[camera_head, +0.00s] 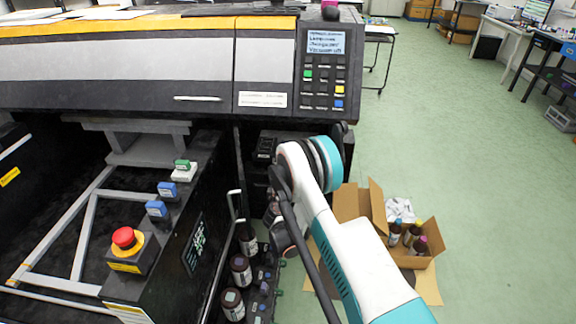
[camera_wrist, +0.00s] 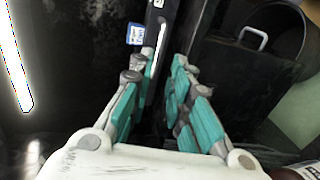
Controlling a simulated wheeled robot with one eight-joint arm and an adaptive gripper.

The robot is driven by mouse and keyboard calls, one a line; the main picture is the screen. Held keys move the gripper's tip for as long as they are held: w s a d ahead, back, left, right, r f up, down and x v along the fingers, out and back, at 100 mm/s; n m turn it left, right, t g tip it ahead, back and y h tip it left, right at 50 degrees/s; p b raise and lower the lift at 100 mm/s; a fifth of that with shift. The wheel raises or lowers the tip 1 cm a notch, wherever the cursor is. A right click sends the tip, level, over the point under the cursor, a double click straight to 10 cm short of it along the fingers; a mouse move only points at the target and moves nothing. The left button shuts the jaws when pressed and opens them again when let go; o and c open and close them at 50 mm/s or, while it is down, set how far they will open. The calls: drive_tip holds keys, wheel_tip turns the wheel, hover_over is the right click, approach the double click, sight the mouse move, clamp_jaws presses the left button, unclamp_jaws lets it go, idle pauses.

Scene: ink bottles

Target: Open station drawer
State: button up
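The station is the large black machine with a yellow top edge (camera_head: 150,65) in the head view. In its lower part, a narrow dark bay beside a silver rail (camera_head: 212,280) holds several dark bottles (camera_head: 240,270). I cannot tell which face is the drawer front. In the wrist view, my gripper (camera_wrist: 162,66) has its teal fingers apart, with a dark upright strip with a thin silver edge (camera_wrist: 163,40) showing beyond the gap. I cannot tell whether the fingers touch it. In the head view my arm hides the fingers.
A red emergency button (camera_head: 124,238) and blue and green buttons sit on the black panel at left. An open cardboard box (camera_head: 432,240) with bottles stands on the floor at right. A dark box with a white handle (camera_wrist: 252,38) shows in the wrist view.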

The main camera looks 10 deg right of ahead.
drive_tip(key=b+x, duration=0.3)
drive_tip(key=x, duration=0.7)
drive_tip(key=shift+w+d+f, duration=0.15)
drive_tip(key=shift+w+d, duration=0.05)
drive_tip(key=shift+w, duration=0.15)
drive_tip(key=shift+b+x, duration=0.35)
drive_tip(key=shift+x, duration=0.45)
clamp_jaws()
